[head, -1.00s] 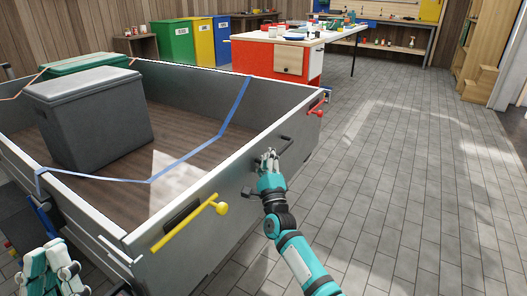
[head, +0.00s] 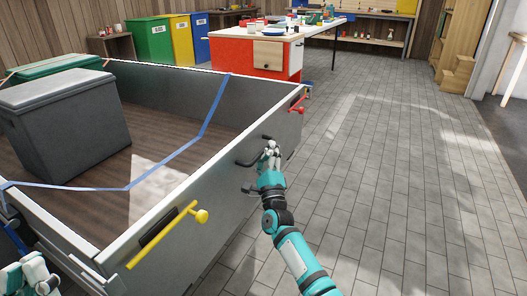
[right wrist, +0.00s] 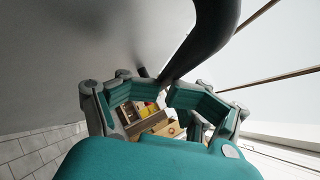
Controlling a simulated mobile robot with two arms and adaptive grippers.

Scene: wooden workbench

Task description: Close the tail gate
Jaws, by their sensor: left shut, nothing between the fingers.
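The grey tail gate (head: 225,195) stands upright along the near right side of the trailer bed. It carries a yellow lever (head: 168,236), a red lever (head: 297,105) and a black handle (head: 248,163) between them. My right gripper (head: 271,150) is beside the right end of the black handle, close to the gate's outer face. In the right wrist view the fingers (right wrist: 157,90) are spread, and the black handle (right wrist: 208,30) runs down toward the gap between them. I cannot tell whether they touch it. My left gripper (head: 36,272) is shut and empty at the lower left.
A grey box (head: 65,125) and a blue strap (head: 208,115) are in the trailer bed. Bins, including a green one (head: 150,40), and a red-and-white workbench (head: 262,55) stand behind. The paved floor (head: 390,150) to the right is clear.

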